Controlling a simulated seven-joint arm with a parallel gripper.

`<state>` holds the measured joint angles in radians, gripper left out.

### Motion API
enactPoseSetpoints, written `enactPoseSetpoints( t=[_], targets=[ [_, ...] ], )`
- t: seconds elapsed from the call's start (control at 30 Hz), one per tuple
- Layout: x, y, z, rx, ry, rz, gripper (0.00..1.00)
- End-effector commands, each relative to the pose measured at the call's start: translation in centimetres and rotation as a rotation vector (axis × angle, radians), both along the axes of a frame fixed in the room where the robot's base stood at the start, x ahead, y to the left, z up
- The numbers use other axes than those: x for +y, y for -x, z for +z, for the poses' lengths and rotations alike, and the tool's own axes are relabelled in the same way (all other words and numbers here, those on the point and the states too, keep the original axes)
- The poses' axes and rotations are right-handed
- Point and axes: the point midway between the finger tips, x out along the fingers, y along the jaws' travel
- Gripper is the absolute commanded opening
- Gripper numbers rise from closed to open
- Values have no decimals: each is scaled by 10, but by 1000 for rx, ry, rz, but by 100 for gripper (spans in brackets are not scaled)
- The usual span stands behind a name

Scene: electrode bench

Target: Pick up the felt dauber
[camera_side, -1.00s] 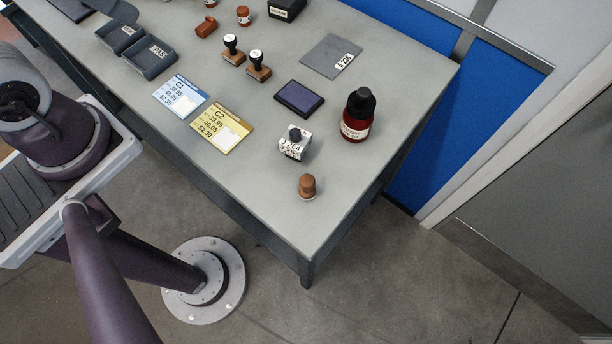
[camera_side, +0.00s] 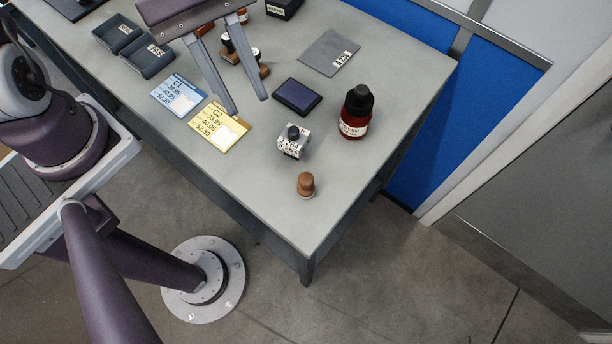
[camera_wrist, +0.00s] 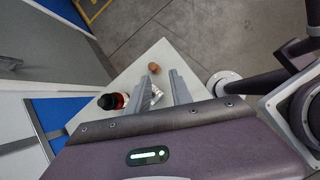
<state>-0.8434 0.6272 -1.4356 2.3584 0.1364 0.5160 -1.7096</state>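The felt dauber (camera_side: 306,185), a small brown knob with a pale base, stands upright near the table's front right corner. It also shows in the wrist view (camera_wrist: 154,68), beyond my fingertips. My gripper (camera_side: 247,105) is above the table between the yellow card and the dark ink pad, up and left of the dauber and well apart from it. Its two fingers are spread with nothing between them; they also show in the wrist view (camera_wrist: 160,77). In the side view the gripper partly covers the wooden-handled stamps.
The ink pad (camera_side: 297,97), blue card (camera_side: 179,97), yellow card (camera_side: 219,130) and grey mat (camera_side: 328,53) lie flat. The table around the dauber is clear.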

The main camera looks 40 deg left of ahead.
Motion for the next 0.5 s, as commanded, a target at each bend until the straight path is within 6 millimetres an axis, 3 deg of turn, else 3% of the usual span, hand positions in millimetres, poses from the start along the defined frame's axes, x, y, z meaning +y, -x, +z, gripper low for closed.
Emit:
enactPoseSetpoints(
  t=[0.2, 0.43, 0.47, 0.5],
  targets=[
    [-19, -7, 63, 137, 303, 218, 26],
    [-11, -17, 133, 255, 580, 386, 26],
    [-10, -17, 132, 266, 593, 394, 26],
    [-12, -16, 114, 267, 582, 390, 26]
  ],
)
